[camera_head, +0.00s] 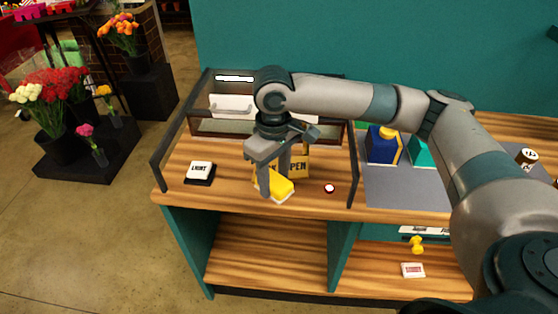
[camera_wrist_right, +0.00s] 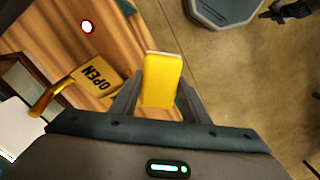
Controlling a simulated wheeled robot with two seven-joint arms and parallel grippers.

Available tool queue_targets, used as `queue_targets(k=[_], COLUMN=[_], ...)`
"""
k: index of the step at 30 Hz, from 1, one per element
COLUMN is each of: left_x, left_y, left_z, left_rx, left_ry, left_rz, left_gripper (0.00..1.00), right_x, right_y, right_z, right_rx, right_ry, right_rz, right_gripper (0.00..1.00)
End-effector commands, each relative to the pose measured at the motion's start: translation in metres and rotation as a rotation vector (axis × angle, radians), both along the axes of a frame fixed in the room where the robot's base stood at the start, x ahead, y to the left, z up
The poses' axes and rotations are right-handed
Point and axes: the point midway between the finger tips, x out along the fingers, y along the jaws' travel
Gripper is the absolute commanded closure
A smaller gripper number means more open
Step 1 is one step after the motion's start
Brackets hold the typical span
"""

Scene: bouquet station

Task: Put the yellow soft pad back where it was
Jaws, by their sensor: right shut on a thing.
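The yellow soft pad (camera_head: 281,189) is a small yellow block with a pale underside. My right gripper (camera_head: 274,181) comes down over the wooden counter and is shut on it. In the right wrist view the yellow pad (camera_wrist_right: 163,78) sits between the two fingers of my right gripper (camera_wrist_right: 160,98) and sticks out past their tips. The pad is over the front part of the counter; I cannot tell whether it touches the wood. My left gripper is not in view.
A yellow OPEN sign (camera_head: 299,166) stands just behind the gripper. A LIGHT switch box (camera_head: 200,172) lies to the left and a small red-and-white button (camera_head: 329,188) to the right. A dark frame (camera_head: 173,138) edges the bay. A blue-and-yellow box (camera_head: 382,146) stands on the grey mat (camera_head: 395,190).

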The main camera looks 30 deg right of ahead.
Motion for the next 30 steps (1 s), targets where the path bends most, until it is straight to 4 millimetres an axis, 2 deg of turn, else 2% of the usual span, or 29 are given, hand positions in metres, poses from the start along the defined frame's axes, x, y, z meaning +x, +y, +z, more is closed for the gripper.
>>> queue_targets(k=[1, 3, 9, 12, 30], left_x=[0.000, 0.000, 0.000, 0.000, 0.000], left_y=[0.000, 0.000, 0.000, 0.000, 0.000], left_z=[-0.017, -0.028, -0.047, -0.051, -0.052], left_rx=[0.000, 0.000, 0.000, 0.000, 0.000], left_ry=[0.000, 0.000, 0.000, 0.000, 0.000], left_rz=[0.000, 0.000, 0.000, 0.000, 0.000], left_gripper=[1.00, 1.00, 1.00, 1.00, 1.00], right_x=[-0.011, -0.024, -0.054, -0.062, -0.066], right_y=[0.006, 0.013, 0.026, 0.029, 0.030], right_z=[-0.017, -0.026, -0.044, -0.048, -0.049], right_rx=[0.000, 0.000, 0.001, 0.000, 0.000], right_ry=[0.000, 0.000, 0.001, 0.001, 0.002], right_rz=[-0.043, -0.116, -0.279, -0.327, -0.358], right_gripper=[0.79, 0.79, 0.79, 0.79, 0.79])
